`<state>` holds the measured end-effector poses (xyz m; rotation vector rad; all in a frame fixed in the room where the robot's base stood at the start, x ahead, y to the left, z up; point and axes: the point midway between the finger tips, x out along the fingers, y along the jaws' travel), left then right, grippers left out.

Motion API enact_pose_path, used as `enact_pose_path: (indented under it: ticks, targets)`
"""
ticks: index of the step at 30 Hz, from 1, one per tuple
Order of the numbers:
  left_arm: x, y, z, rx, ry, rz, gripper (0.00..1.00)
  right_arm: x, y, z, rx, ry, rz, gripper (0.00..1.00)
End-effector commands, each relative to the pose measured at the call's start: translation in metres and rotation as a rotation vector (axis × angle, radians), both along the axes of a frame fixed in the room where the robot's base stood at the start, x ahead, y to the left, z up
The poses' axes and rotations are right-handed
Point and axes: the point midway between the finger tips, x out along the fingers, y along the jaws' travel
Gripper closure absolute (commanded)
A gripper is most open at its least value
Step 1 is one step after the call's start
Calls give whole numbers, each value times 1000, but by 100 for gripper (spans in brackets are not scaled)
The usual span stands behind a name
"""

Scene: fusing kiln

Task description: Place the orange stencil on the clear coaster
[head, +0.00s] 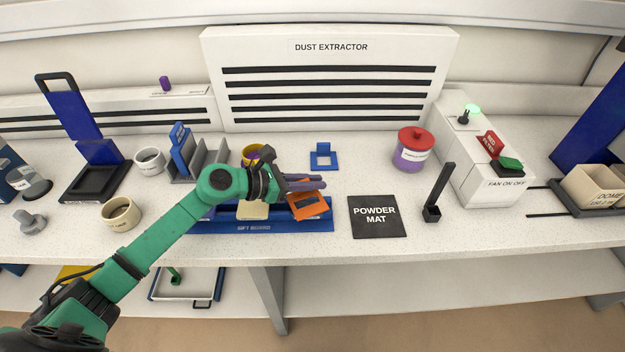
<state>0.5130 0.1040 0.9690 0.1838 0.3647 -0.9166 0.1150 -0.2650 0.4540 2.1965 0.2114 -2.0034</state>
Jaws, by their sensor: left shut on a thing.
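My left gripper (304,184) is shut on the orange stencil (311,212), a square frame. The stencil hangs tilted from the fingers over the right part of the blue sift board (255,228); whether it touches anything below is unclear. A pale cream square (252,211) lies on the board left of the stencil. I cannot make out a clear coaster for certain; the stencil and my arm hide parts of the board. My right gripper is not in view.
A black powder mat (377,217) lies right of the board, bare. Cream cups (122,214) are at left.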

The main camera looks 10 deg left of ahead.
Motion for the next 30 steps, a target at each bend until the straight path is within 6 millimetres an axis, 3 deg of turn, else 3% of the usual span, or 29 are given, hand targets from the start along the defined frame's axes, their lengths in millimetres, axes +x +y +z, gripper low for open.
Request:
enact_pose_path:
  ticks: [6,7,9,21,23,30]
  targets:
    - [0,0,-4,1,-1,0,100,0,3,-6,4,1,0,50]
    - [0,0,-3,1,-1,0,82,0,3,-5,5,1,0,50]
    - [0,0,-2,0,0,0,56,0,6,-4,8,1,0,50]
    - [0,0,4,0,0,0,56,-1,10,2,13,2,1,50]
    - [-4,7,0,4,1,3,56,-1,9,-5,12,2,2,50]
    - [-34,44,16,6,3,0,56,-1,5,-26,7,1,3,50]
